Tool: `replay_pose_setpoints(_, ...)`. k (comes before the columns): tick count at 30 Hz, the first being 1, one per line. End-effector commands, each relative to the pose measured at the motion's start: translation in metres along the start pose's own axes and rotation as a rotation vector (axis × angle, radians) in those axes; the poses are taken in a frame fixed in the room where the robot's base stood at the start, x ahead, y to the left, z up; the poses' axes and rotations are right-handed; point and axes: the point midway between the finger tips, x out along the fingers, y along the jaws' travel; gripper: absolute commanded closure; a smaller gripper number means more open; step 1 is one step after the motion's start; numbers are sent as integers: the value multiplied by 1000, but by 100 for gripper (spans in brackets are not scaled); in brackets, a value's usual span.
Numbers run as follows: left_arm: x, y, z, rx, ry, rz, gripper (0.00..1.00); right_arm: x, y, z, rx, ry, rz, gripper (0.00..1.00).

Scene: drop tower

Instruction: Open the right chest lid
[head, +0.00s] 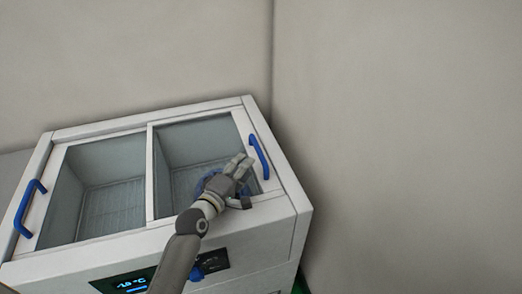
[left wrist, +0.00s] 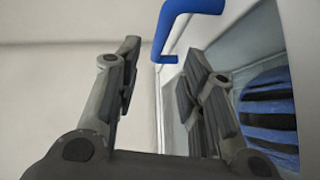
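The white chest (head: 150,240) has two glass-topped lids. The right lid (head: 185,133) lies flat over its compartment and looks shut. Its blue bar handle (head: 259,157) stands along the right rim. My left gripper (head: 242,168) is over the right lid, just left of that handle. In the left wrist view the gripper (left wrist: 162,55) is open and empty, its two fingers spread. The blue handle (left wrist: 185,18) shows beyond the fingertips, and I see no contact. My right gripper is in neither view.
The left lid (head: 92,162) has its own blue handle (head: 28,208) at the left rim. A lit display (head: 130,283) is on the chest front. A blue striped object (left wrist: 268,115) shows beside my right finger. Walls stand behind and to the right.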

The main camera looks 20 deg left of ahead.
Motion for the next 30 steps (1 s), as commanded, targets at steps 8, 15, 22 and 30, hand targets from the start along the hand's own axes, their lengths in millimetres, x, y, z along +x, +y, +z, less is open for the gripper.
replay_pose_setpoints(8,45,2,0,3,-1,0,63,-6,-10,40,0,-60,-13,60)
replay_pose_setpoints(15,81,1,1,5,-2,-1,63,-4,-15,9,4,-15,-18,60)
replay_pose_setpoints(22,98,1,0,5,-1,-1,63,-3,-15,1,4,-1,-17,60)
replay_pose_setpoints(30,100,1,0,5,-1,-2,63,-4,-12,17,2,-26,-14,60)
